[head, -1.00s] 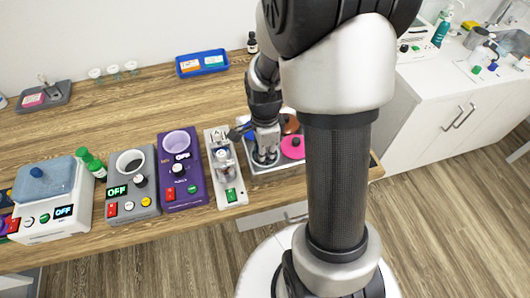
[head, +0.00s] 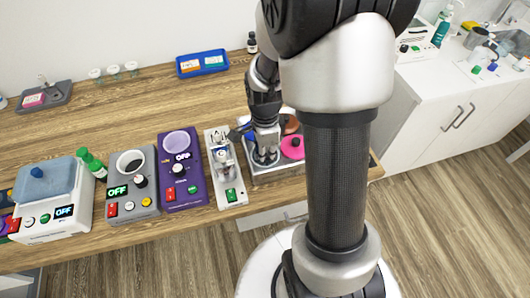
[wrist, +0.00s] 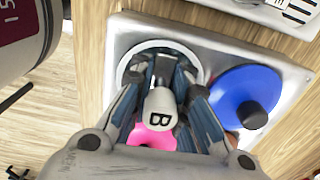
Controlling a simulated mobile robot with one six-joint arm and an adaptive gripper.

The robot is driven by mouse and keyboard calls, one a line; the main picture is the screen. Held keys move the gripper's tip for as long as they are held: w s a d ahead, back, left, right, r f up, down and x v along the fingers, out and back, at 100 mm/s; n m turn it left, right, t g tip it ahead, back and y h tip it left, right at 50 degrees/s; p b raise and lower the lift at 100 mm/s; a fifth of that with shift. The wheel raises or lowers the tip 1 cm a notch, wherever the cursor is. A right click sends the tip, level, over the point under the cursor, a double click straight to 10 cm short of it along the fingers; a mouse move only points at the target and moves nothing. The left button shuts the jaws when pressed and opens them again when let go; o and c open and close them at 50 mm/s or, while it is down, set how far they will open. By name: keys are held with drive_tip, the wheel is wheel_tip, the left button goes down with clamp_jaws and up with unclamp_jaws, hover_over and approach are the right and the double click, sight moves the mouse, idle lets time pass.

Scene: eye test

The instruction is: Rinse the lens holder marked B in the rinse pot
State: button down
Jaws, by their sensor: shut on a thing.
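The lens holder (wrist: 160,108) shows a pale grey handle top with a black B in the wrist view. My gripper (wrist: 163,72) is shut on it; its fingers stand on both sides. In the head view my gripper (head: 265,152) is pointed down at an uncovered round pot in the metal tray (head: 292,170). The pot's pale rim (wrist: 124,70) surrounds the fingertips in the wrist view. The fingers hide the holder's lower end, so I cannot tell how deep it is or whether it touches liquid. I see no label on the pot.
A white device (head: 222,165) stands just left of the tray, then a purple device (head: 182,192). The table behind is mostly clear.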

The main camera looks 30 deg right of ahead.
drive_tip(key=shift+r, duration=0.1)
idle(0.3)
drive_tip(key=shift+r+p, duration=3.15)
drive_tip(key=shift+r, duration=0.6)
drive_tip(key=shift+f, duration=0.1)
